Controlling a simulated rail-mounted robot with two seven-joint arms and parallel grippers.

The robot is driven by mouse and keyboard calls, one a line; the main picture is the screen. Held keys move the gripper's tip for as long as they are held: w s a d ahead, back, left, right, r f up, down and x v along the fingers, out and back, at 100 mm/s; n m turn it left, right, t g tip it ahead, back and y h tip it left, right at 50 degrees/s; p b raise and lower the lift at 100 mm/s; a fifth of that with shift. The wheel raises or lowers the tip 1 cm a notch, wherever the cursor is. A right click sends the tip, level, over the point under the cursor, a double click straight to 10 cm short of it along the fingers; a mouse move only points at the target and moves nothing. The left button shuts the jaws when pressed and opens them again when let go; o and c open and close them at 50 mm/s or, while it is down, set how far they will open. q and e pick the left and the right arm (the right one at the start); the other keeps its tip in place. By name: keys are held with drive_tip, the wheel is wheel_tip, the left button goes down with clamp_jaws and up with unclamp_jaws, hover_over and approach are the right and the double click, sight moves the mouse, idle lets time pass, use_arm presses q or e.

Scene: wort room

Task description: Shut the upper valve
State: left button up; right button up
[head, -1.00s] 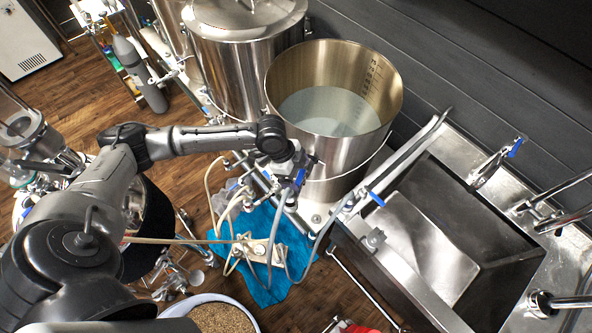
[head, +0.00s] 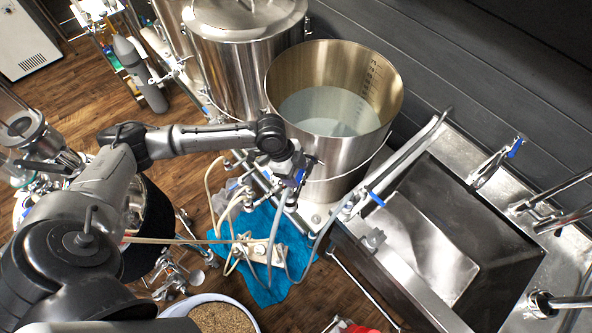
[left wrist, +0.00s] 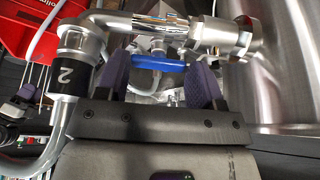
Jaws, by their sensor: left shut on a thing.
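My left gripper (head: 297,176) is at the front of the open steel kettle (head: 335,160), among pipes and valves. In the left wrist view, its two purple-padded fingers (left wrist: 158,84) are shut on a blue valve handle (left wrist: 158,63), with one pad at each end of the visible blue part. The handle lies across the picture, below a polished steel pipe (left wrist: 140,22) with a fitting at its right. A black band marked "2" (left wrist: 62,76) is on the pipe's left leg. The frames do not clearly show whether this is the upper valve. My right gripper is not in view.
A steel sink (head: 425,240) stands right of the kettle, with another blue-handled valve (head: 375,198) at its near left. A lidded steel vessel (head: 240,70) stands behind. Hoses and a pump block (head: 258,252) lie on a blue cloth (head: 300,245). A grain bucket (head: 215,318) is in front.

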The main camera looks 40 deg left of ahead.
use_arm(q)
drive_tip(key=a+m+g, duration=0.1)
drive_tip(key=m, duration=0.2)
drive_tip(key=a+m+g, duration=0.1)
drive_tip(key=a+m, duration=0.1)
drive_tip(key=m, duration=0.1)
drive_tip(key=w+a+m+g, duration=0.1)
drive_tip(key=a+m, duration=0.1)
drive_tip(key=m, duration=0.2)
drive_tip(key=shift+w+a+g, duration=0.1)
drive_tip(key=shift+g, duration=0.3)
idle(0.4)
drive_tip(key=o, duration=1.3)
drive_tip(key=shift+a+r, duration=0.1)
